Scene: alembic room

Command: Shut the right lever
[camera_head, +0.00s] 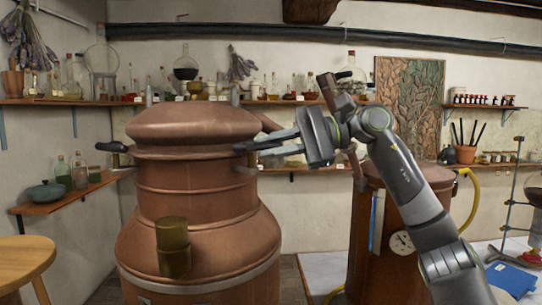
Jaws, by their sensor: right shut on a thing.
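A large copper still (190,185) with a domed lid (190,118) stands left of centre. The left lever (112,147) has a black handle that sticks out to the left from the rim below the lid. The right lever (244,168) is at the right side of the same rim, and my fingers hide most of it. My right gripper (250,149) reaches in from the right, its fingers pointing left against the rim, and it is shut on the right lever. How far the lever is turned is hard to tell. My left gripper is not in view.
A copper pipe (328,95) runs from the lid behind my right gripper to a second copper vessel (385,235) with a dial. A yellow hose (472,200) hangs beside that vessel. A wooden stool (25,262) stands at the lower left. Shelves with bottles line the walls.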

